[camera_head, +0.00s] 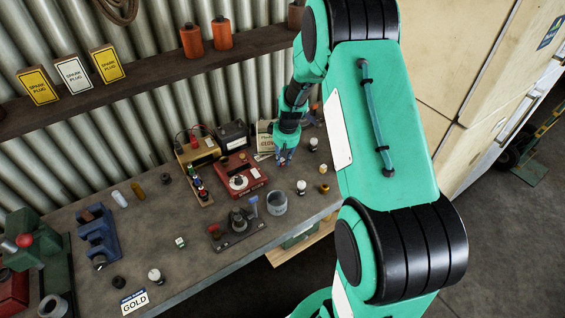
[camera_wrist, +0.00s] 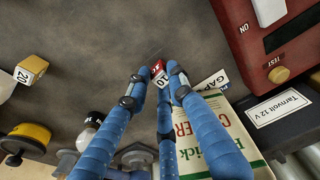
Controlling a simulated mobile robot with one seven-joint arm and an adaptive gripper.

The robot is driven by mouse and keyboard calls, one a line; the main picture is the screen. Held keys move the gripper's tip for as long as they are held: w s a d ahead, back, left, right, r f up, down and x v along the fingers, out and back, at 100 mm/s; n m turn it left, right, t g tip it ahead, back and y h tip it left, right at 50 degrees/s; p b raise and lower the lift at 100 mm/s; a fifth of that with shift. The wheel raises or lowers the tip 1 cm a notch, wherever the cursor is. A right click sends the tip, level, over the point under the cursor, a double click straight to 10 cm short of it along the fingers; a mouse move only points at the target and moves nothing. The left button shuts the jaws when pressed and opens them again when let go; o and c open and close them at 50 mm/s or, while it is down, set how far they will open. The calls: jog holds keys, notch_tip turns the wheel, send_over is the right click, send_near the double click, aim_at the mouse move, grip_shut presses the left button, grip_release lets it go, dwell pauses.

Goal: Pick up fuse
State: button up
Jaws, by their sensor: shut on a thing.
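A small red fuse (camera_wrist: 158,69) with a white label reading 10 is between the blue fingertips of my gripper (camera_wrist: 158,80) in the wrist view. My gripper is shut on it, close to the grey bench top. A second fuse (camera_wrist: 30,69), yellow and labelled 20, lies apart at the left of the wrist view. In the head view my gripper (camera_head: 285,157) is low over the back right of the bench, right of a red tester box (camera_head: 239,176). The red fuse cannot be made out there.
The red tester also shows in the wrist view (camera_wrist: 270,40). A grey cup (camera_head: 277,204) and several small knobs stand nearby.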

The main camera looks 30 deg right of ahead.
aim_at(283, 160)
jog(key=shift+r, duration=0.1)
jog(key=shift+o, duration=0.2)
notch_tip(283, 160, up, 10)
jog(key=p, duration=0.1)
dwell(0.4)
dwell(0.8)
